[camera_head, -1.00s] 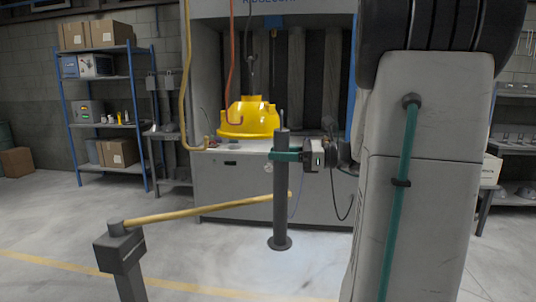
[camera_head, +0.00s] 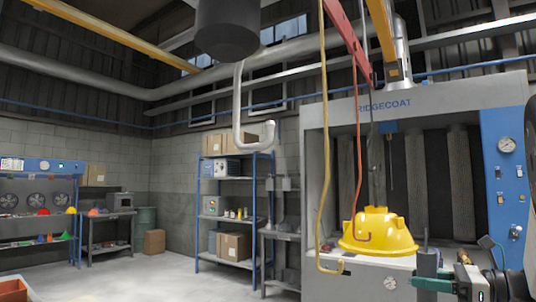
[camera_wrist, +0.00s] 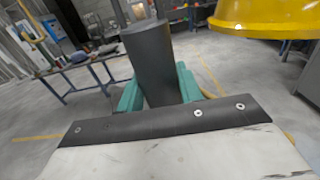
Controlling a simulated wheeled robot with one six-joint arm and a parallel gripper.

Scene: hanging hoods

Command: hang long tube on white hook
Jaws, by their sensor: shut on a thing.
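My gripper (camera_head: 432,285) has teal fingers and is shut on the tube. In the wrist view the tube (camera_wrist: 155,60) stands between the teal fingers (camera_wrist: 160,92); its lower end is hidden. The white hook (camera_head: 238,110) is a thick J-shaped hook hanging high at the upper middle of the head view, its tip curling up to the right. My gripper and the tube are far below it and to its right, well apart from it.
A yellow hood (camera_head: 378,235) is at the booth (camera_head: 415,115), close behind the tube. A yellow hook (camera_head: 321,150) and a red hook (camera_head: 358,150) hang left of the tube. A dark cylinder (camera_head: 226,28) is overhead. Shelves (camera_head: 228,215) stand behind; open floor lies left.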

